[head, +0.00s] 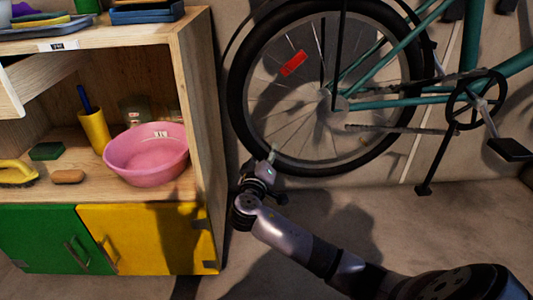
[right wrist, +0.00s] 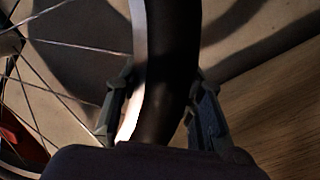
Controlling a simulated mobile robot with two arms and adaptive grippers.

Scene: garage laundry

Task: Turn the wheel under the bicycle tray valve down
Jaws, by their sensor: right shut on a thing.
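The rear bicycle wheel (head: 246,136) has a black tyre, a pale rim and a red spoke reflector (head: 293,64). My right gripper (head: 268,160) is at the wheel's lower left edge. In the right wrist view, the two fingers of my right gripper (right wrist: 160,90) lie on either side of the tyre and rim (right wrist: 172,50), shut on them. The red reflector also shows at the left of that view (right wrist: 22,138). I cannot make out a valve or a tray on the bicycle. My left gripper is not in view.
A wooden shelf unit (head: 193,70) stands close to the left of my right gripper, with a pink basin (head: 150,165) and a yellow cup (head: 94,130) on it. The teal bicycle frame (head: 405,103), pedal (head: 509,149) and kickstand (head: 423,188) are to the right. Floor at right is clear.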

